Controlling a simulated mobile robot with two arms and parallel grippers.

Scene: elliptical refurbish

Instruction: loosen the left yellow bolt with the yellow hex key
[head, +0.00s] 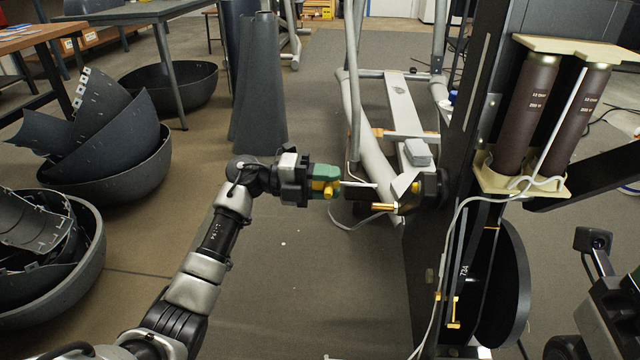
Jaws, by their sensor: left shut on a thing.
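My left gripper (328,184) reaches in from the left and is shut on a small tool with a yellow part, apparently the yellow hex key (328,190). Green parts show around the fingers. A thin pale shaft points right from there toward the dark upright machine frame. A brass-yellow bolt (384,207) sticks out to the left from a bracket on the frame, just right of and below the gripper. Whether the key touches any bolt cannot be told. Dark parts at the lower right edge seem to be my right arm; its fingers do not show.
The dark machine frame (455,110) carries two brown cylinders (528,112) and a loose white cable (437,260). Small yellow parts (453,312) sit lower on it. Dark curved shells (110,185) lie at left. Floor between is mostly clear.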

